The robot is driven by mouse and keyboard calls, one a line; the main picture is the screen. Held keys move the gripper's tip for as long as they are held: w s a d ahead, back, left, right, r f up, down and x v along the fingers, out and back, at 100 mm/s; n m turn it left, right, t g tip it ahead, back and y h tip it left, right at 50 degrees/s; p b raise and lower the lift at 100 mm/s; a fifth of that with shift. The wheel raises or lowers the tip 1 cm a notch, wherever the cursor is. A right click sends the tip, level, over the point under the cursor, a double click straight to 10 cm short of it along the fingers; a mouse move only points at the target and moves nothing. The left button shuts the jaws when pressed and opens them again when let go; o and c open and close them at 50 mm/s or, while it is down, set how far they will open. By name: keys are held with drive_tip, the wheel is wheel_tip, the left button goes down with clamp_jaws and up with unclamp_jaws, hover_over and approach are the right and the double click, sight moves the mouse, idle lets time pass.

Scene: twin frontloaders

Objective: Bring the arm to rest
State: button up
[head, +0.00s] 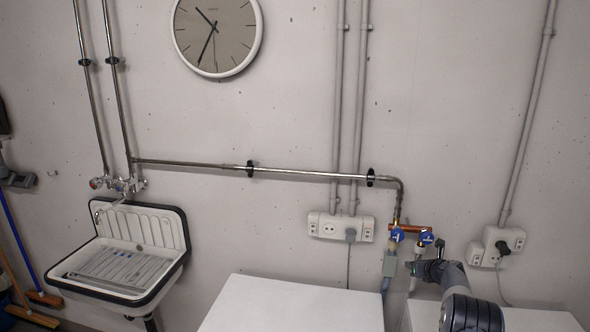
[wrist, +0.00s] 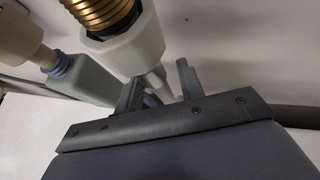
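My arm reaches in from the lower right of the head view, and my gripper (head: 416,268) is at the wall taps, just below the right blue tap handle (head: 426,238). In the wrist view my gripper (wrist: 158,85) has its two dark fingers standing apart. A white fitting (wrist: 140,48) with a brass threaded collar (wrist: 100,12) is close in front of them. Its narrow lower end shows in the gap between the fingers. I cannot tell whether either finger touches it.
Another blue tap handle (head: 397,235) and a grey-blue hose fitting (head: 389,264) are left of my gripper. White machine tops (head: 290,305) lie below. Sockets (head: 341,228) and pipes line the wall. A sink (head: 125,255) stands at the left. The space above the left machine top is clear.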

drive_tip(key=shift+s+r, duration=0.1)
idle(0.3)
drive_tip(key=b+v, duration=0.5)
drive_tip(key=v, duration=0.6)
drive_tip(key=shift+p+x, duration=2.55)
drive_tip(key=shift+x, duration=2.95)
drive_tip(key=shift+f, duration=0.2)
drive_tip(key=shift+s+a+t+b, duration=0.1)
drive_tip(key=shift+s+t+b, duration=0.25)
drive_tip(key=shift+b, duration=0.2)
drive_tip(key=shift+s+t+b, duration=0.1)
drive_tip(key=shift+t+b, duration=0.15)
drive_tip(key=shift+b, duration=0.15)
